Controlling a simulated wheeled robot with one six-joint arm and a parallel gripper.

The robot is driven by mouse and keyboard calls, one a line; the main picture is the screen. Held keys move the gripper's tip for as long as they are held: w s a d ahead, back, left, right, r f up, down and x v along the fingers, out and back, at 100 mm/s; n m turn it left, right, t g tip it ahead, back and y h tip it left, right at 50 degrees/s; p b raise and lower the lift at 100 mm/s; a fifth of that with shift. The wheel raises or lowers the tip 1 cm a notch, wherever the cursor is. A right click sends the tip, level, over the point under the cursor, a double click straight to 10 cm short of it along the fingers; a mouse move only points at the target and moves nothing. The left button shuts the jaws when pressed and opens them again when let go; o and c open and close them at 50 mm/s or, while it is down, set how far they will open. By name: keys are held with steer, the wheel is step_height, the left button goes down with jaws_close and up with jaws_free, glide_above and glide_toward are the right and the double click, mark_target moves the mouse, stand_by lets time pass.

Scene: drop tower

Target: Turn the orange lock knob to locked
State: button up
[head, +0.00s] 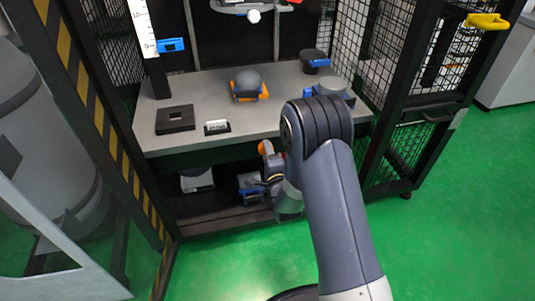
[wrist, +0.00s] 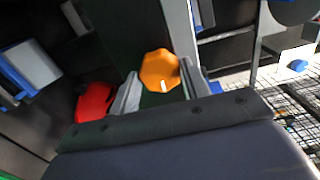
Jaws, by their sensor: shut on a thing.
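The orange lock knob (wrist: 159,69) is in the upper middle of the wrist view, its faceted face showing a short white mark at its lower edge. My gripper (wrist: 160,84) is shut on it, with one grey finger on each side. In the head view the orange knob (head: 265,147) shows just under the front edge of the shelf, beside my wrist. My gripper (head: 272,168) is partly hidden there by my own arm. I cannot tell from the mark which way locked is.
A red round part (wrist: 93,102) lies left of the fingers in the wrist view. The grey shelf (head: 220,88) above holds a dome on an orange base (head: 248,83) and a black block (head: 175,119). Mesh cage walls (head: 340,45) stand at the right. Green floor is open in front.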

stand_by(0.3)
steer(key=o, duration=1)
steer(key=p+v, duration=0.2)
steer(key=v, duration=0.8)
steer(key=shift+s+d, duration=0.1)
steer(key=shift+s, duration=0.3)
steer(key=shift+w, duration=0.1)
steer(key=b+x, duration=0.2)
steer(key=x, duration=0.8)
steer(key=shift+w, duration=0.35)
steer(key=shift+s, duration=0.1)
